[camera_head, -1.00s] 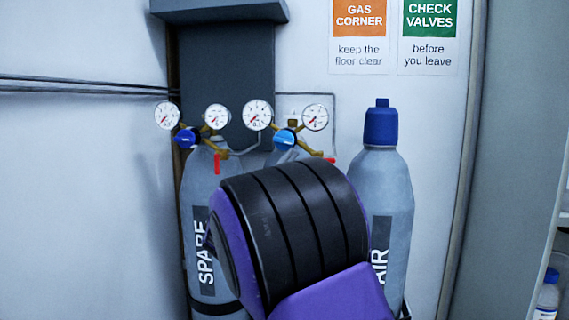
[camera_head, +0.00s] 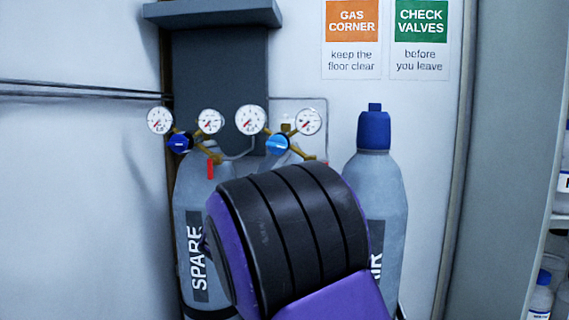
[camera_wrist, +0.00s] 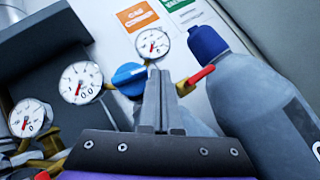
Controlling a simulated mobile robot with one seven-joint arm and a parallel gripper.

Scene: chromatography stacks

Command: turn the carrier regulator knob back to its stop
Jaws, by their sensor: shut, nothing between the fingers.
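Two regulators with blue knobs show in the head view. The right knob (camera_head: 279,144) sits between two white gauges, above a cylinder mostly hidden by my arm; the left knob (camera_head: 180,142) is on the SPARE cylinder (camera_head: 196,215). I see no carrier label. In the wrist view a blue knob (camera_wrist: 129,78) stands just left of and partly behind my gripper (camera_wrist: 158,75). The fingers are together, pointing up the picture, with nothing between them. Whether they touch the knob I cannot tell. My arm hides the gripper in the head view.
A red-handled valve (camera_wrist: 195,79) is close right of the fingers. Gauges (camera_wrist: 81,83) and (camera_wrist: 152,43) flank the knob. The AIR cylinder (camera_head: 374,190) with a blue cap stands to the right. A grey panel (camera_head: 220,75) is behind the regulators.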

